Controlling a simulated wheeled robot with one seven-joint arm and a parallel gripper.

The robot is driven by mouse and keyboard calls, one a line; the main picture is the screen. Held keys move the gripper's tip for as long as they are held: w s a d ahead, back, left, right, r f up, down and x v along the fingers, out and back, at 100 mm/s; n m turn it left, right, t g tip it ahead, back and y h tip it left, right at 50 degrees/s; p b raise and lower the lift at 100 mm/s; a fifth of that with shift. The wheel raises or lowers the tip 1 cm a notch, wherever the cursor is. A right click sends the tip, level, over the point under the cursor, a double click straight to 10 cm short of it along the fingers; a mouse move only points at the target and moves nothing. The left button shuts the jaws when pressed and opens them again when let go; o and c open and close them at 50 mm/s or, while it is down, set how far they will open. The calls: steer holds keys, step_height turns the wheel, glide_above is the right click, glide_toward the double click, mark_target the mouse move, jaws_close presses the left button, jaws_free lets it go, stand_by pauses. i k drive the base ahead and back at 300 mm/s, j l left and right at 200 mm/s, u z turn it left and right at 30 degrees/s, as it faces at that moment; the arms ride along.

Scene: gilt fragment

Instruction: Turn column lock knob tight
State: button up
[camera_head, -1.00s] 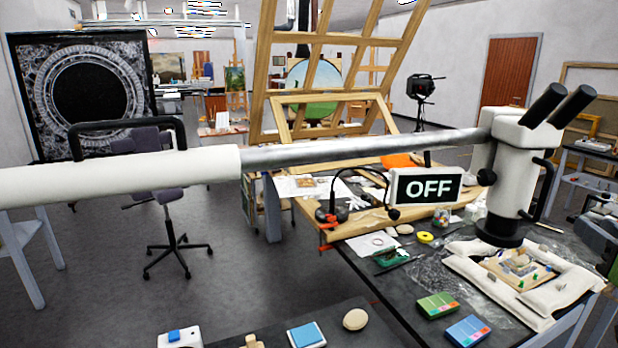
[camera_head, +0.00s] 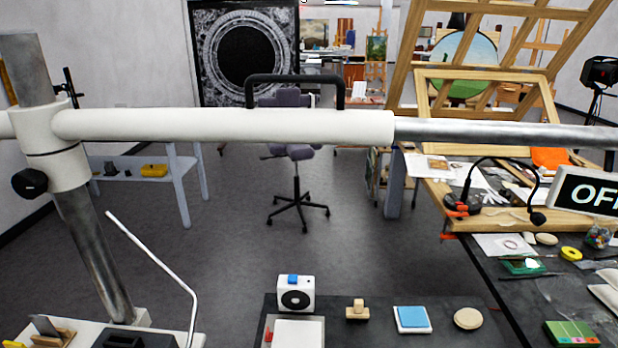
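A black column lock knob (camera_head: 30,183) sticks out of the left side of a white collar (camera_head: 58,158) at the far left. The collar is around a grey metal column (camera_head: 95,250), which leans in the picture and rises from a white base (camera_head: 140,318). A white boom (camera_head: 225,125) with a black handle (camera_head: 295,78) runs right from the collar and continues as a metal rod (camera_head: 500,132). I cannot tell how tight the knob is. My gripper is not in view.
A thin bent white rod (camera_head: 160,260) stands just right of the column. A dark bench top (camera_head: 375,310) below holds a small white device (camera_head: 295,293), a blue pad (camera_head: 412,318) and other small items. An office chair (camera_head: 297,180) stands on open floor beyond the boom.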

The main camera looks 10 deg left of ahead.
mark_target(30, 183)
steer(key=u, duration=1.95)
